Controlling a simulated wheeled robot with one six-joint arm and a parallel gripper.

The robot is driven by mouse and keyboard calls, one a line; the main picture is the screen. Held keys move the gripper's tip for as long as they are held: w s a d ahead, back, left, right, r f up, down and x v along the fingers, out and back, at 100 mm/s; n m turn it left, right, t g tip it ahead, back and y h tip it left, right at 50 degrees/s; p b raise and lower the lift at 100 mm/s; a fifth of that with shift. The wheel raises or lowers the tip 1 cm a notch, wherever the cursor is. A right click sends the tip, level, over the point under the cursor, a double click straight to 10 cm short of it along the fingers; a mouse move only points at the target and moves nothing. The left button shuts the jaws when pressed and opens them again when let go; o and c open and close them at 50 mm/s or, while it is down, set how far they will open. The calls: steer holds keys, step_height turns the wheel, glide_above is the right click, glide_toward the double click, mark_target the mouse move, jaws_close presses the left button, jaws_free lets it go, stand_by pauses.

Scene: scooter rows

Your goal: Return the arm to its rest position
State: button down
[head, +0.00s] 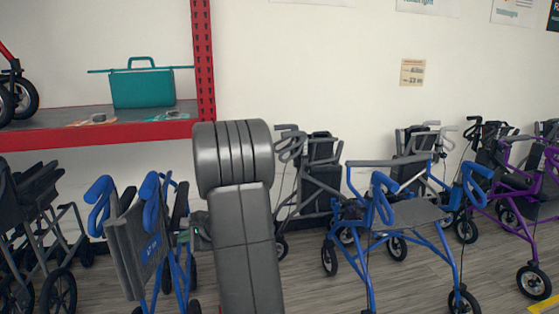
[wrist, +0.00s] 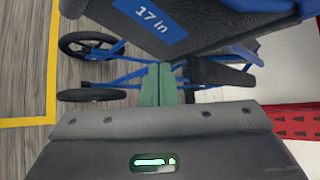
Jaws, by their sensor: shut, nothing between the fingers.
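My gripper (wrist: 157,86) shows in the wrist view with its two green fingers together and nothing between them. A folded blue rollator (wrist: 205,28) with a "17 in" label is close to the fingers in that view; I cannot tell whether they touch it. In the head view my grey arm rises in the middle of the picture and hides most of the gripper. A folded blue rollator (head: 137,243) stands just left of the arm there.
An open blue rollator (head: 410,213) stands right of my arm, with grey and purple (head: 527,188) ones around it. A red-edged shelf (head: 100,134) at the left holds a teal bag (head: 142,88). Dark walkers (head: 35,220) stand below it. Some floor (head: 302,270) is bare.

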steer(key=shift+v, duration=1.35)
